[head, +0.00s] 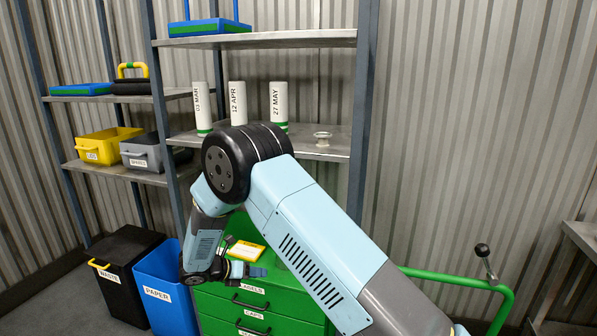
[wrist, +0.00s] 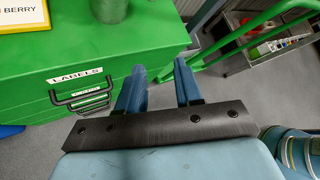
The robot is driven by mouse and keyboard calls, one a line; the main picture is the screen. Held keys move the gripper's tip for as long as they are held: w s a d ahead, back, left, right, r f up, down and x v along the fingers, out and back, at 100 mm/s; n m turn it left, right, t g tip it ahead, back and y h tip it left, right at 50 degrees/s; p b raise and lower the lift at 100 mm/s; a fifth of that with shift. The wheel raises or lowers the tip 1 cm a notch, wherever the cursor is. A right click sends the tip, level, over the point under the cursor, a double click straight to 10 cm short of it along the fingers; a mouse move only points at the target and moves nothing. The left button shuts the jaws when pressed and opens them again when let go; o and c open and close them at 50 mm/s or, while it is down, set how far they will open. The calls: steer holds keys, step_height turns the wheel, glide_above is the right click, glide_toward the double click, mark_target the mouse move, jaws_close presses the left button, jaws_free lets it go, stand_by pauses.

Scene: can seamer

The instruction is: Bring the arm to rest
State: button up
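My arm reaches up from the lower right of the head view, bends at a black joint and hangs down on the left. My gripper (head: 258,271) is in front of the green drawer cabinet (head: 250,306), near its top edge.
A black WASTE bin (head: 125,250) and blue PAPER bin (head: 165,285) stand left. A green rail (head: 450,279) is right. A grey cart (wrist: 255,50) stands beyond the fingers.

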steer(key=s+d+r+m+g+y, duration=0.2)
steer(key=s+d+r+m, duration=0.2)
steer(key=d+r+m, duration=0.65)
steer(key=s+d+r+m+g+y, duration=0.25)
steer(key=d+r+m, duration=0.25)
steer(key=d+r, duration=1.05)
steer(key=s+d+r+m+t+y, duration=0.1)
steer(key=s+d+r+m, duration=0.2)
steer(key=s+m, duration=0.2)
steer(key=s+d+r+m+t+y, duration=0.1)
steer(key=s+d+r+m, duration=0.3)
steer(key=s, duration=0.8)
steer(key=s+d+r+m+t+y, duration=0.1)
steer(key=s+d+r+m+y, duration=0.2)
steer(key=s+m, duration=0.4)
steer(key=shift+s+d+r+m, duration=0.35)
steer(key=shift+s+d+r, duration=0.3)
steer(key=shift+r, duration=0.05)
